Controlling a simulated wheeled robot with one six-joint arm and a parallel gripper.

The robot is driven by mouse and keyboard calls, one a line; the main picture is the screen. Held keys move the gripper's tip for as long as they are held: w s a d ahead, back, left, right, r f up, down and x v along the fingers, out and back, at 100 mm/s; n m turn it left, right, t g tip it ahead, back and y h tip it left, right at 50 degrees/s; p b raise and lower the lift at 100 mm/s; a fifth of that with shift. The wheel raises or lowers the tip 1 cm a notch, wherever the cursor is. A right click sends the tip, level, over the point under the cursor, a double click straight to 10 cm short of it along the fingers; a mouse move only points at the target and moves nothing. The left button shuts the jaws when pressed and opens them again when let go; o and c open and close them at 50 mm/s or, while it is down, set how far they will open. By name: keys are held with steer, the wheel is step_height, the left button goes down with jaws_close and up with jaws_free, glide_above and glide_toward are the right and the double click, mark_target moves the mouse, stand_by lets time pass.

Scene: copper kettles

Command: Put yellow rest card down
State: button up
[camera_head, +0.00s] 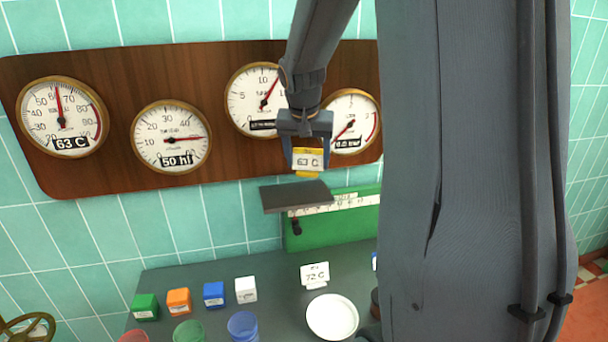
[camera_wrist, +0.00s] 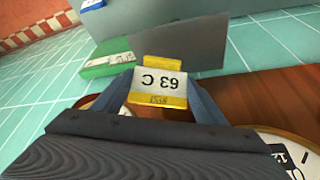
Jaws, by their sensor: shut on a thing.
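The yellow rest card (camera_head: 308,160), with a white face reading "63 C", is between the fingers of my gripper (camera_head: 306,158). My gripper is shut on it and holds it in the air in front of the wall. In the wrist view the card (camera_wrist: 160,84) appears upside down between the two fingers of my gripper (camera_wrist: 160,92). A small dark grey shelf (camera_head: 296,196) is just below the card in the head view. In the wrist view the shelf (camera_wrist: 205,45) lies beyond the card. I cannot tell whether card and shelf touch.
A wooden board (camera_head: 110,108) with several round gauges hangs behind. A green box (camera_head: 345,222) with a white scale is behind the shelf. Below, the dark table (camera_head: 275,310) holds a white "72 C" card (camera_head: 314,274), a white dish (camera_head: 332,316), and several coloured blocks and cups.

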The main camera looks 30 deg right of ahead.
mark_target(306, 160)
steer(key=shift+w+d, duration=0.25)
steer(key=shift+w, duration=0.6)
step_height(306, 160, down, 3)
steer(key=shift+s+p, duration=0.1)
steer(key=shift+p, duration=0.45)
step_height(306, 160, down, 3)
steer(key=shift+f+p, duration=0.1)
steer(key=shift+p, duration=0.45)
steer(key=shift+f+p, duration=0.35)
steer(key=shift+p, duration=0.05)
steer(key=shift+w+f, duration=0.1)
steer(key=shift+w, duration=0.1)
steer(key=shift+f, duration=0.15)
steer(key=o, duration=1)
steer(key=shift+o, duration=0.2)
